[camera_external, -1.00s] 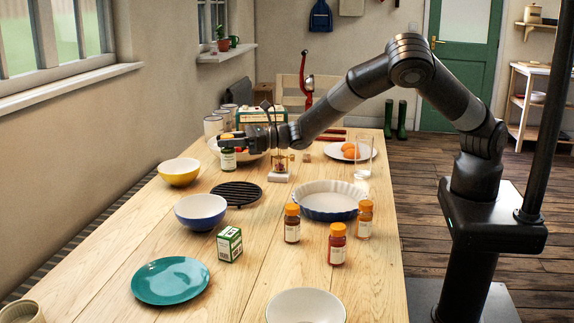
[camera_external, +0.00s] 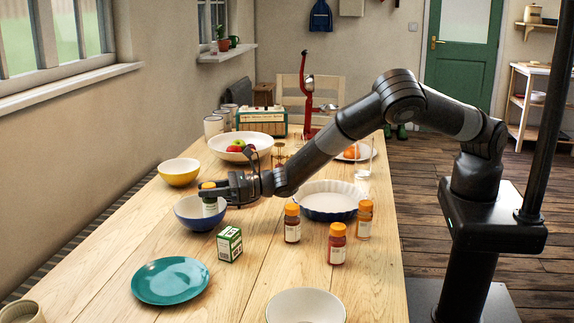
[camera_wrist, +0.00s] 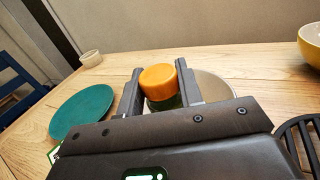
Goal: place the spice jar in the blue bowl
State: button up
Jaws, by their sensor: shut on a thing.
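The spice jar (camera_external: 210,206) has an orange lid and a pale label. My gripper (camera_external: 212,190) is shut on it near its top and holds it upright over the opening of the blue bowl (camera_external: 199,222). The jar's lower end overlaps the bowl's white inside; I cannot tell whether it touches the bottom. In the wrist view the orange lid of the jar (camera_wrist: 158,78) sits between the two fingers of my gripper (camera_wrist: 158,90), with the bowl's pale inside (camera_wrist: 214,88) behind, partly hidden by the right finger.
A yellow bowl (camera_external: 179,173) stands behind the blue one. A green-and-white box (camera_external: 229,245) and a teal plate (camera_external: 170,281) are in front. Several orange-lidded jars (camera_external: 337,245) and a pie dish (camera_external: 328,207) stand to the right. A black trivet (camera_wrist: 300,140) shows in the wrist view.

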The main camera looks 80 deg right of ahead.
jog(key=shift+f, duration=0.4)
jog(key=shift+f, duration=0.1)
jog(key=o, duration=1.1)
